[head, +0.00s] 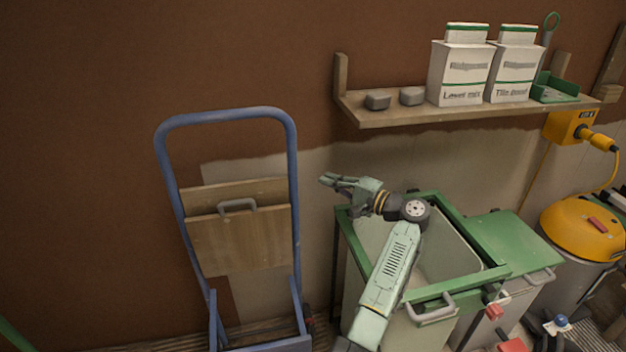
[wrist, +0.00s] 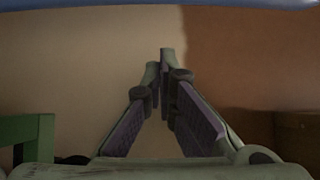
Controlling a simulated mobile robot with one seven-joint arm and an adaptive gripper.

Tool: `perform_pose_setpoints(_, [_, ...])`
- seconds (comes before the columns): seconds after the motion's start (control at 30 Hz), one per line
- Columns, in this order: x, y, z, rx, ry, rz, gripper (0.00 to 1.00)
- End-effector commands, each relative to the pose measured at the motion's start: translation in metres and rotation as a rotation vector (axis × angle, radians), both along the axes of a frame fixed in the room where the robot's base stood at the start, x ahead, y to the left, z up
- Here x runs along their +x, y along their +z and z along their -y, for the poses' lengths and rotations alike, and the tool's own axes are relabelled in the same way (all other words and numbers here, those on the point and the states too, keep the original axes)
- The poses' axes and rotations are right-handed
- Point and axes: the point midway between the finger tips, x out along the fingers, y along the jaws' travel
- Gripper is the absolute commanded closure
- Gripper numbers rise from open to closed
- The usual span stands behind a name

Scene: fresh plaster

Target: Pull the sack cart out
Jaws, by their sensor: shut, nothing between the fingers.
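The sack cart (head: 294,190) is a blue tubular frame standing upright against the brown wall at the left of the head view. A wooden board or box with a grey handle shows within its frame. A blue bar (wrist: 130,4), which looks like part of the cart, crosses the top of the wrist view. My gripper (head: 324,180) is to the right of the cart's frame, above the green-framed bin, and points left toward the cart. In the wrist view its fingers (wrist: 160,62) meet at the tips with nothing between them. The cart's lower end is cut off by the picture edge.
The green-framed bin (head: 462,228) stands right of the cart, under my arm. A wall shelf (head: 450,112) with boxes is above it. A yellow-topped vacuum (head: 575,232) is at the far right. Open floor in front of the cart is mostly out of view.

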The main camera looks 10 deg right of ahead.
Motion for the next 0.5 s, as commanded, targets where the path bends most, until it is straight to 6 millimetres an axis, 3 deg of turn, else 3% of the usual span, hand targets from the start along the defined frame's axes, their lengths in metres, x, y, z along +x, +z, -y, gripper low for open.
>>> perform_pose_setpoints(0.43, [0.071,-0.003,-0.062,-0.003,0.003,0.001,1.00])
perform_pose_setpoints(0.5, [0.057,0.005,-0.060,-0.002,-0.002,-0.001,1.00])
